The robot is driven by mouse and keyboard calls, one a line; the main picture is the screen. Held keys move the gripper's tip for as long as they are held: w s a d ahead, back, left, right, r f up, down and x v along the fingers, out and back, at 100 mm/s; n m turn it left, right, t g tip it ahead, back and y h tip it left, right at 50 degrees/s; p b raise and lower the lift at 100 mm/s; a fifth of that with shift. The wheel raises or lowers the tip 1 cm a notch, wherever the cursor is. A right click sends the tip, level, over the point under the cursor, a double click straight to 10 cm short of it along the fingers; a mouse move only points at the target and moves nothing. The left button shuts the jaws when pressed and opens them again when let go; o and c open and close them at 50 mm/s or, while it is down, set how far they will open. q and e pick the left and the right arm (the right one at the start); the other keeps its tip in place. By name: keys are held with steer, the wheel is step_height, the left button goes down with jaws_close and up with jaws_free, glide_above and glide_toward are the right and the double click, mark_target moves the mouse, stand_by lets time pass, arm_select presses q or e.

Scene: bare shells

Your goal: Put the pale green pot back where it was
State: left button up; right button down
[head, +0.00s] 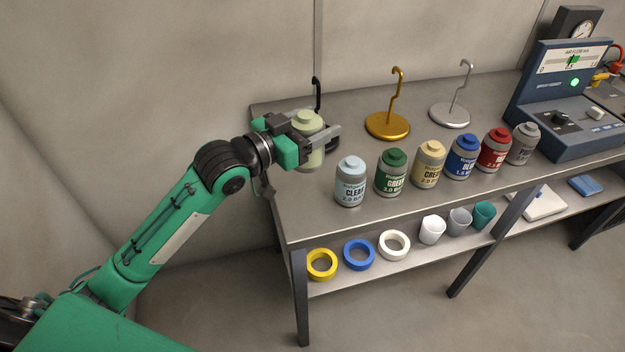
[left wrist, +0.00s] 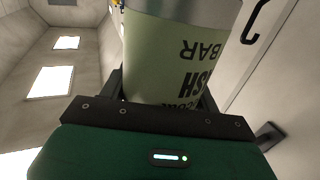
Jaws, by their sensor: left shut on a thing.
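The pale green pot (head: 308,124) is between the fingers of my left gripper (head: 322,138), above the left end of the grey bench. My left gripper is shut on it. In the left wrist view the pot (left wrist: 180,60) fills the upper middle, with dark lettering upside down and a grey band at the top edge. The pot and gripper partly hide a black hook weight (head: 317,90) behind them. My right gripper is not in view.
A row of pots starts with a light blue one (head: 350,182) and a dark green one (head: 391,172). A gold hook weight (head: 388,124) and a silver one (head: 450,114) stand behind. A blue meter (head: 565,120) is at right. Bare bench top (head: 300,205) lies left of the row.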

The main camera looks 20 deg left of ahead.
arm_select(q)
step_height(320, 180, down, 13)
steer(key=shift+f, duration=0.2)
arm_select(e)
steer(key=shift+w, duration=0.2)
arm_select(q)
steer(key=shift+f, duration=0.1)
steer(key=o, duration=1.3)
steer(key=shift+s+a, duration=0.2)
steer(key=shift+s, duration=0.1)
steer(key=b+v, duration=0.2)
steer(key=v, duration=0.9)
steer(key=shift+s, duration=0.1)
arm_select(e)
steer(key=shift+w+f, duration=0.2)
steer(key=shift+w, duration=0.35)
